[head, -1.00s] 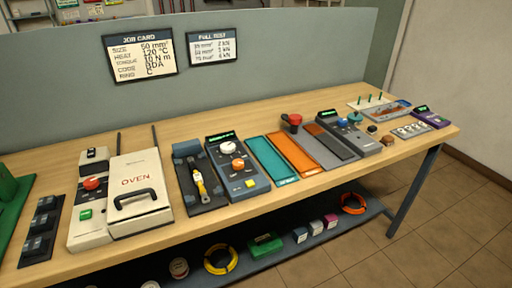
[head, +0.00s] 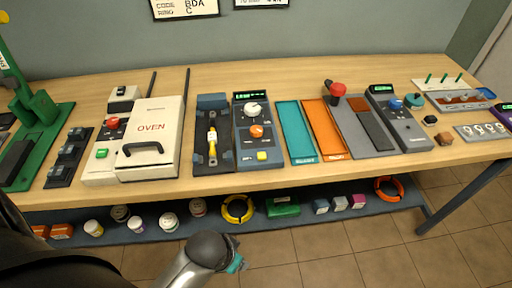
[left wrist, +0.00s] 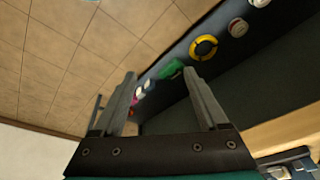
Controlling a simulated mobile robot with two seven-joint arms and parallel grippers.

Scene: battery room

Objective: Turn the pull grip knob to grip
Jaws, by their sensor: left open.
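The tester with a grey bed (head: 366,131) stands right of the orange tray. A red knob (head: 336,90) sits on a post at the bed's far left corner. The tester's grey box (head: 398,116) has a green display, a blue knob (head: 396,104) and a teal knob (head: 414,100) at its right side. I cannot read which knob is labelled grip. My left gripper (left wrist: 165,98) is open and empty in the left wrist view, over the floor and lower shelf, away from the tester. In the head view only my arm shows at the bottom. My right gripper is not in view.
The bench top (head: 222,79) also carries an oven (head: 150,145), a blue device with white and orange knobs (head: 258,146), a teal tray (head: 295,133) and an orange tray (head: 325,130). The lower shelf (head: 262,218) holds coils and small containers. The floor in front is clear.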

